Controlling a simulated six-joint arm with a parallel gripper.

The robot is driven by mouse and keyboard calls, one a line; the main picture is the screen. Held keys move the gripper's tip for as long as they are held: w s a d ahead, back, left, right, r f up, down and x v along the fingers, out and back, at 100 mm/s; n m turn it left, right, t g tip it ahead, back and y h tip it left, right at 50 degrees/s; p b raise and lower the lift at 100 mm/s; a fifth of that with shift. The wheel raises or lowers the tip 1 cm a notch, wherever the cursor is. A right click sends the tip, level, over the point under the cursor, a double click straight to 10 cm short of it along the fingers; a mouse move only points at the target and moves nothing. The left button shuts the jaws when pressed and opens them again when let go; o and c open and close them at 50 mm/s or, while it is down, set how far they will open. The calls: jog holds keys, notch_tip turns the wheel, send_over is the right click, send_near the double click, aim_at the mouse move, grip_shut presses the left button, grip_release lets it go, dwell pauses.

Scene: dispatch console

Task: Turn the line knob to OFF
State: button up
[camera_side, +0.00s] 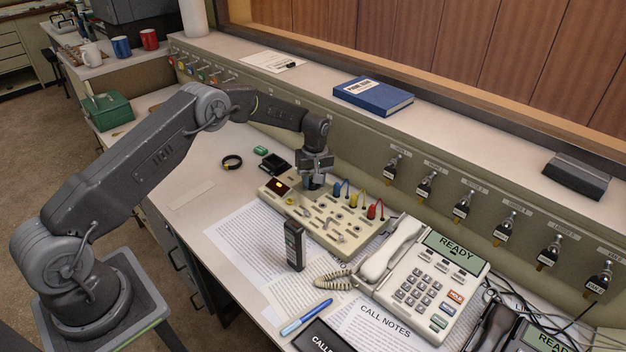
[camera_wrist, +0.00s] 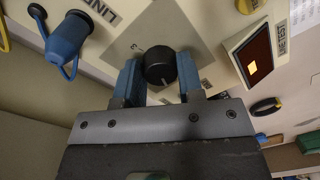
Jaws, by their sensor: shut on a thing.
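The line knob (camera_wrist: 159,66) is a round black knob on a grey plate in the wrist view, with part of the word LINE and a 3 printed near it. My gripper (camera_wrist: 158,82) has its two blue fingers on either side of the knob, shut on it. In the side view my gripper (camera_side: 314,184) points down at the back of the beige line panel (camera_side: 348,253) and hides the knob. A pale mark shows at the knob's lower edge in the wrist view. The OFF marking cannot be made out.
Next to the knob stand a lit line-test display (camera_wrist: 254,56) and a blue plug (camera_wrist: 67,43) with a cord. Several coloured plug cords stand right of my gripper. A black handset (camera_side: 294,246) stands in front of the panel, and a desk phone (camera_side: 425,280) sits at right.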

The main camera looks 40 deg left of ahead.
jog(key=shift+n, duration=0.5)
jog(key=o, duration=0.9)
jog(key=shift+r, duration=0.1)
jog(key=r, duration=1.3)
jog(key=shift+w+d+r, duration=0.15)
jog(key=shift+w+r, duration=0.2)
